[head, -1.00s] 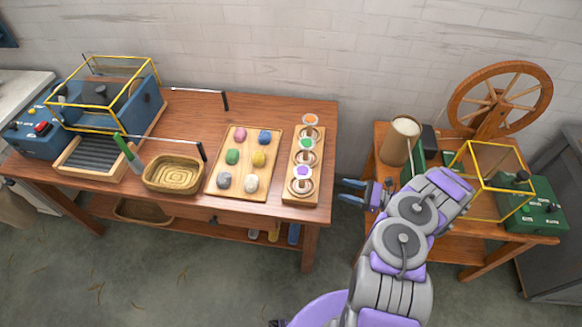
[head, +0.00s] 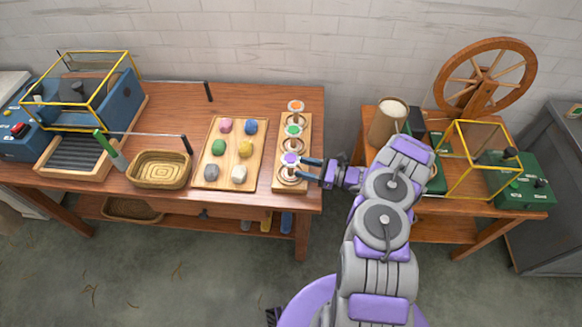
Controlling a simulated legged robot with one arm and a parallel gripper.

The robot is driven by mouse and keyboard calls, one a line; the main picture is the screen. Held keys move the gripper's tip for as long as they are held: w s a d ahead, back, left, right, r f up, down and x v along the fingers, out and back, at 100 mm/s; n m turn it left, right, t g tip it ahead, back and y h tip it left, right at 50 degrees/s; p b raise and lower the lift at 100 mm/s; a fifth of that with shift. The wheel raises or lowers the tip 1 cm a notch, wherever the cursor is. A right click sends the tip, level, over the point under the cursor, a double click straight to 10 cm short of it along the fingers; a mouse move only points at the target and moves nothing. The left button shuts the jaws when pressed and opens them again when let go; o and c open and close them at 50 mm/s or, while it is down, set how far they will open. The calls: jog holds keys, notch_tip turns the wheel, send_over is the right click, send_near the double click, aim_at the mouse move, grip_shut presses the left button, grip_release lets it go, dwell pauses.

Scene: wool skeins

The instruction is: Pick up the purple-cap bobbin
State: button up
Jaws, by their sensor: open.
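The purple-cap bobbin (head: 290,159) stands in the front place of a narrow wooden rack (head: 278,186) at the right end of the long table. A green-cap bobbin (head: 293,130) stands behind it and an orange-cap bobbin (head: 296,106) farther back. My gripper (head: 304,168) is open and reaches in from the right, its fingertips at the right side of the purple-cap bobbin. I cannot tell whether the fingers touch it or straddle it.
A wooden tray (head: 205,150) with several coloured wool skeins lies just left of the rack. A woven basket (head: 160,169) and a yellow-framed blue machine (head: 85,95) stand farther left. A spinning wheel (head: 487,80) and a yellow-framed green machine (head: 517,180) stand on the right table.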

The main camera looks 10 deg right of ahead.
aim_at(290, 165)
jog(key=b+x, duration=0.1)
jog(key=x, duration=0.4)
jog(key=shift+s+a+r, duration=0.1)
jog(key=shift+a, duration=0.2)
jog(key=shift+d, duration=0.15)
jog(key=c, duration=0.4)
grip_shut()
